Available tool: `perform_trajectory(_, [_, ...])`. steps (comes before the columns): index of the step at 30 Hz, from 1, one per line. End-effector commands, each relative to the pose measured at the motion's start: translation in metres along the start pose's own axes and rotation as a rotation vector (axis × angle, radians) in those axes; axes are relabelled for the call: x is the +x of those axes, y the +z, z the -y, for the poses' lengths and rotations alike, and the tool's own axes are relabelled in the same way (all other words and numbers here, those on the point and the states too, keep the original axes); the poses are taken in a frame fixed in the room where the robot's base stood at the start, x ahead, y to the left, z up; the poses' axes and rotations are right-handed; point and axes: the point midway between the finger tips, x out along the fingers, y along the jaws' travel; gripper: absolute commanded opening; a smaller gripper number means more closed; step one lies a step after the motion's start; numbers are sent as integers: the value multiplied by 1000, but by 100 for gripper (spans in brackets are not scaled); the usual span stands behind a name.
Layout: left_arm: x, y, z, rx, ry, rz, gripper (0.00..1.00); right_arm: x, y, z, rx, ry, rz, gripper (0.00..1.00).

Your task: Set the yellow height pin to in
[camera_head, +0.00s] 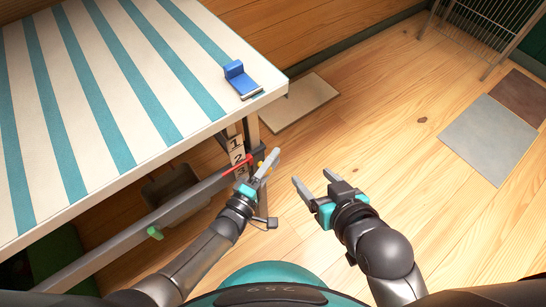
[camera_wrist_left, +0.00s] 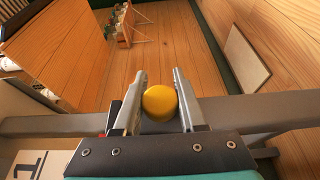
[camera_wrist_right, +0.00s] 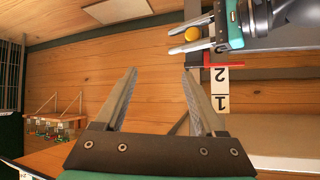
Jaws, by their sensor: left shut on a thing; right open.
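The yellow height pin shows as a round knob (camera_wrist_left: 160,102) between my left fingers in the left wrist view, in front of a grey bar. In the right wrist view the knob (camera_wrist_right: 191,34) sits at my left fingertips. My left gripper (camera_head: 268,163) is shut on it beside the table leg. How deep the pin sits is hidden. A number plate (camera_head: 236,150) is on the leg, with a red pointer (camera_head: 237,165) near the 2; the pointer also shows in the right wrist view (camera_wrist_right: 222,66). My right gripper (camera_head: 314,181) is open and empty, to the right.
The striped table top (camera_head: 90,80) lies above and left of my left gripper, with a blue object (camera_head: 241,80) at its corner. A grey rail (camera_head: 185,197) runs below its edge.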

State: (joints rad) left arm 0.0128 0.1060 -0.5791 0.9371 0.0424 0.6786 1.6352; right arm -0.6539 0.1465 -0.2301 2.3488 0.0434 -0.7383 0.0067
Motion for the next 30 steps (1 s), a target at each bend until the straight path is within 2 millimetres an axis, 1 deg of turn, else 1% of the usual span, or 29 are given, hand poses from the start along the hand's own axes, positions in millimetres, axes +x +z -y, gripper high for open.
perform_trajectory(1, [2,-6,-1,2,-1,-10,0,0,0,0,0,0,-1,72])
perform_trajectory(2, [2,-7,-1,2,-1,-11,0,0,0,0,0,0,-1,72])
perform_trajectory(3, [2,-7,-1,2,-1,-11,44,0,0,0,0,0,-1,72])
perform_trajectory(10, [1,-5,0,2,0,-8,70,0,0,0,0,-1,-2,72])
perform_trajectory(11, [1,-4,0,2,0,-7,72,0,0,0,0,-1,-2,72])
perform_trajectory(18, [1,-3,0,2,0,-5,72,0,0,0,0,-1,-2,72])
perform_trajectory(22, [-3,-3,-1,2,-1,-5,72,-1,1,0,-1,2,15,72])
perform_trajectory(26, [-13,-3,-1,2,-3,-5,72,-5,4,-8,-7,21,75,72])
perform_trajectory(30, [-27,-3,-1,2,-3,-4,72,-13,8,-16,-9,45,155,72])
